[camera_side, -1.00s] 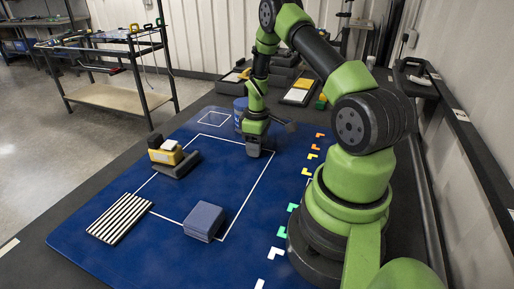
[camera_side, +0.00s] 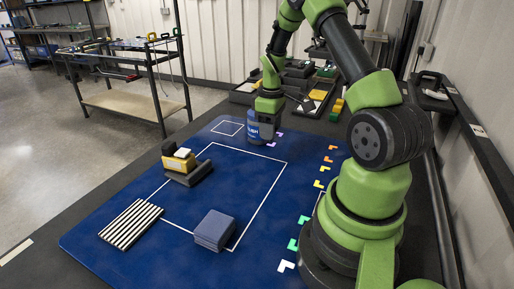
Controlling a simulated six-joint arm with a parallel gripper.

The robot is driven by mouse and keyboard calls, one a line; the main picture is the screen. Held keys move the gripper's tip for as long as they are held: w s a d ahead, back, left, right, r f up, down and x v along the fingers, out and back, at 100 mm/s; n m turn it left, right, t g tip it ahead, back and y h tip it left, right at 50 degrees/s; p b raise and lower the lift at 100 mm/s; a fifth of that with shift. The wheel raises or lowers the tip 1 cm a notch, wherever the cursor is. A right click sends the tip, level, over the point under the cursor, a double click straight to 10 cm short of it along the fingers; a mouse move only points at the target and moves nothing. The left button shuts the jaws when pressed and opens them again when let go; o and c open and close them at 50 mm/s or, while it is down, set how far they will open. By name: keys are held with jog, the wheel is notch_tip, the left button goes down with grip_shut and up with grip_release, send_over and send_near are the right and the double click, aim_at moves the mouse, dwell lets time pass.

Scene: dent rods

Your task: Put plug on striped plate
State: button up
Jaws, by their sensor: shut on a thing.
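The striped plate (camera_side: 131,224), with black and white stripes, lies flat on the blue mat at the front left. My gripper (camera_side: 266,124) is at the far side of the mat, close to a blue bin (camera_side: 252,131) in the picture. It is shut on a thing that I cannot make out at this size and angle. I cannot pick out the plug with certainty. My gripper is well away from the striped plate, toward the back right.
A yellow and black object (camera_side: 180,160) sits with a dark grey block (camera_side: 190,174) at the mat's left. A blue-grey box (camera_side: 213,229) stands at the front. The white-outlined middle of the mat (camera_side: 232,185) is clear. Trays (camera_side: 318,95) lie behind.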

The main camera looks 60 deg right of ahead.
jog(key=shift+r, duration=0.6)
jog(key=shift+w+a, duration=0.1)
jog(key=shift+w, duration=0.05)
jog(key=w+a+n, duration=0.6)
jog(key=w+a, duration=0.2)
jog(key=n, duration=1.1)
send_over(151, 217)
notch_tip(151, 217, down, 4)
jog(key=shift+f, duration=2.35)
jog(key=shift+f, duration=0.1)
